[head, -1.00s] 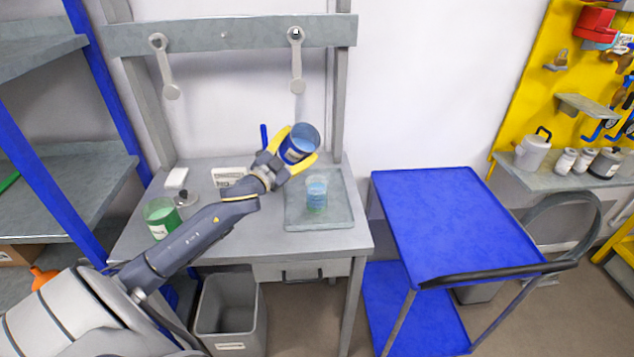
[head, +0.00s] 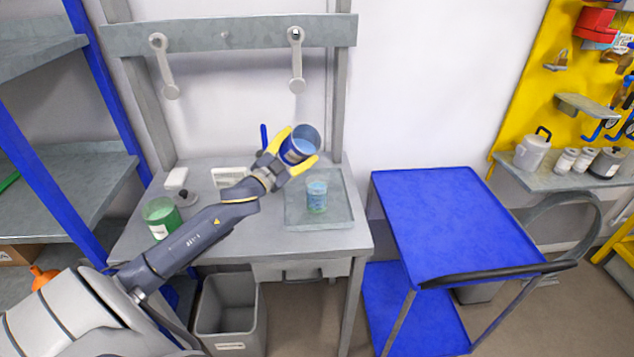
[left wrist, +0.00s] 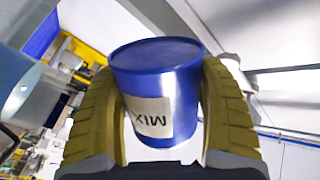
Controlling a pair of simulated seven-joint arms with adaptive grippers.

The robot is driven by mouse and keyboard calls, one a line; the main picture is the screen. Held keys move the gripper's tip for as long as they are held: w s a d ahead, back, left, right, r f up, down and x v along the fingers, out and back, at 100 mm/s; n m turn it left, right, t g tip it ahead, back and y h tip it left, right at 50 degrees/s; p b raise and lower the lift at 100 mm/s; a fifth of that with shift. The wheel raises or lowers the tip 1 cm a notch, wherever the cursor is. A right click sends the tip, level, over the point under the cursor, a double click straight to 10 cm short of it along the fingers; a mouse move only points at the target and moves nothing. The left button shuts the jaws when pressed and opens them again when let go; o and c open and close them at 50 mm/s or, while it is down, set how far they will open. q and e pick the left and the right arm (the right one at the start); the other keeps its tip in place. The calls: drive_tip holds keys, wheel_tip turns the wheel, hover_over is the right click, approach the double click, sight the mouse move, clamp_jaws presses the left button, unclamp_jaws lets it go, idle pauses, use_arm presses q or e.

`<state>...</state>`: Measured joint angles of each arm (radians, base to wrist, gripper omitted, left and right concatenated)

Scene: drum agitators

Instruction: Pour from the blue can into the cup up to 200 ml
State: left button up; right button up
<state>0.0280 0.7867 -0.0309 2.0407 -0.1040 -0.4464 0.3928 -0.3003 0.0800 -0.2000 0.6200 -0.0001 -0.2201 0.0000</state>
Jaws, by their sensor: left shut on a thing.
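My left gripper (head: 292,152) is shut on the blue can (head: 303,139) and holds it above the back part of the tray. The can is tilted, its open top toward the head camera, with blue inside. In the left wrist view the can (left wrist: 158,75) sits between the yellow fingers, with a white label reading "MIX". The clear cup (head: 317,196) stands upright on the tray, below the can, with light blue in it. No stream between can and cup shows. The cup's marks are too small to read. My right gripper is not in view.
The grey tray (head: 335,221) lies at the right of the workbench (head: 245,240). A blue cart (head: 450,220) is to the right. A grey bin (head: 228,318) stands below.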

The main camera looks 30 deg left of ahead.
use_arm(q)
drive_tip(key=shift+f+m+t+h, duration=0.15)
drive_tip(key=shift+m+h, duration=0.05)
drive_tip(key=shift+m, duration=0.6)
drive_tip(key=shift+f+m+t+h, duration=0.15)
drive_tip(key=shift+m+h, duration=0.05)
drive_tip(key=shift+m, duration=0.6)
idle(2.4)
drive_tip(key=shift+d+r+n+y, duration=0.1)
drive_tip(key=shift+r+n+y, duration=0.1)
drive_tip(key=shift+n, duration=0.4)
drive_tip(key=shift+r+n+y, duration=0.1)
drive_tip(key=shift+n+y, duration=0.1)
drive_tip(key=shift+n, duration=0.4)
drive_tip(key=shift+n, duration=0.4)
